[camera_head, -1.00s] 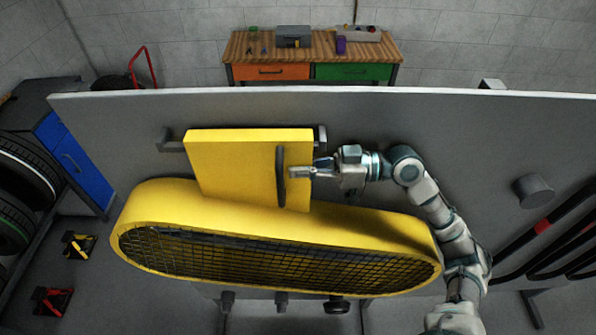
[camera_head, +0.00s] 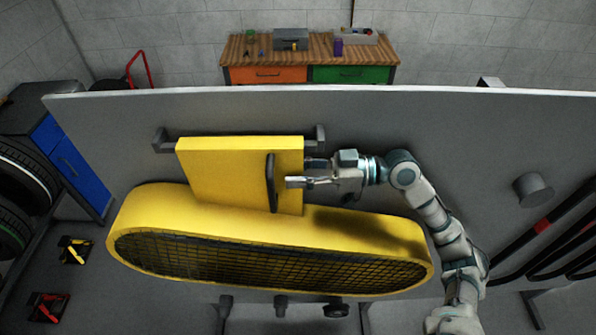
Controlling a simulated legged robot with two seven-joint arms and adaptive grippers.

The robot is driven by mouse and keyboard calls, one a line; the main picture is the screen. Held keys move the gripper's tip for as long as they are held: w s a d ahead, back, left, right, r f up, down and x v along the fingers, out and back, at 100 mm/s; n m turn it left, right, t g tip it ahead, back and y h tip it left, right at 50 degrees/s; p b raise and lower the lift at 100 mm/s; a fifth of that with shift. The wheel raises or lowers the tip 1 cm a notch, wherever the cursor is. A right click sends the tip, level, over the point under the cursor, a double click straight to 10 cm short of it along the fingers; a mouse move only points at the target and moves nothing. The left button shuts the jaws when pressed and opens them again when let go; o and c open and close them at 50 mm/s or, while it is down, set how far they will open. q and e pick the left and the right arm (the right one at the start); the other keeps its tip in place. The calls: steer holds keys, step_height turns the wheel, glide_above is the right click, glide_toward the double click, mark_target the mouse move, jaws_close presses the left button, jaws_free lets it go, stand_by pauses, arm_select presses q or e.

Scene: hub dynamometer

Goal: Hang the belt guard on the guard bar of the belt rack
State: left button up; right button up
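The yellow belt guard (camera_head: 150,205) is a long rounded housing with dark mesh on its lower face and a flat upright plate with a black handle (camera_head: 271,183). Whether the plate hooks over the bar is hidden. My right gripper (camera_head: 297,173) is to the right of the handle, in front of the plate's right edge. Its fingers are spread, with nothing between them, and its tips look clear of the handle. My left gripper is not in view.
The grey rack panel (camera_head: 440,130) stands behind the guard. A grey round peg (camera_head: 532,190) and dark belts (camera_head: 560,235) are at the right. A workbench (camera_head: 310,72) is behind the panel. Tyres (camera_head: 25,180) and a blue cabinet (camera_head: 75,170) are at the left.

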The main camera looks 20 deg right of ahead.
steer(key=v, duration=1.2)
steer(key=shift+d, duration=0.2)
steer(key=shift+f, duration=0.1)
